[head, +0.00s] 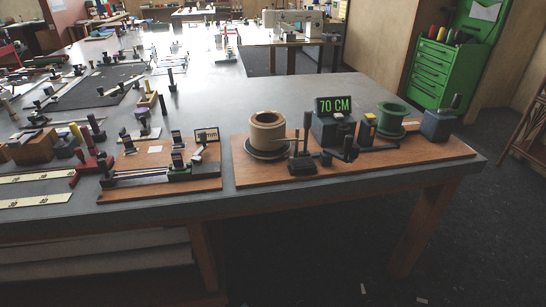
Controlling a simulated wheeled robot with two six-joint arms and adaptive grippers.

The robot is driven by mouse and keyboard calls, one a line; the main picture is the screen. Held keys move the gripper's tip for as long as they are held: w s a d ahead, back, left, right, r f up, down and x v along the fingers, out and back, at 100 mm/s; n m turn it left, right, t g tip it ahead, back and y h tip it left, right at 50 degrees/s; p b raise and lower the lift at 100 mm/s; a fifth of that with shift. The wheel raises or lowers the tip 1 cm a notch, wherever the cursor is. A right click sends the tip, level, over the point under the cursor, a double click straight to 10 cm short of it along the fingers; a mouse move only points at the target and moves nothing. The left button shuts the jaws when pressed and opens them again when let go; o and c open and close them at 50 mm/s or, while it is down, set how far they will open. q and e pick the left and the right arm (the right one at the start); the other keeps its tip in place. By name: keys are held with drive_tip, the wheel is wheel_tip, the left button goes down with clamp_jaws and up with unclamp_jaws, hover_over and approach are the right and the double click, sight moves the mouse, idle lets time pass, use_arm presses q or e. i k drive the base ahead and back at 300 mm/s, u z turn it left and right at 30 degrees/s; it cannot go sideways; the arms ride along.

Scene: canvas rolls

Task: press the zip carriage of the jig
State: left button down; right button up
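A jig on a brown board (212,188) sits near the front edge of the table, left of centre. Dark rails (135,181) run along it. A block with a green base (192,172) and a dark upright knob (177,140) is at the right end of the rails; it looks like the zip carriage, but I cannot be sure. A small framed display (207,134) stands behind it, its text too small to read. Neither of my grippers is in view, and nothing is touching the jig.
A second board (405,157) on the right holds a tan roll (267,128), a "70 CM" display (333,105) and a green spool (391,117). Dark upright posts crowd the left of the table. Bare grey tabletop (250,95) lies behind the boards. A green tool cabinet (441,75) stands behind.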

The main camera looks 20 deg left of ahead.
sight(105, 182)
drive_tip(key=u, duration=1.8)
drive_tip(key=k, duration=0.5)
drive_tip(key=u, duration=0.7)
drive_tip(key=i, duration=1.2)
drive_tip(key=u, duration=0.3)
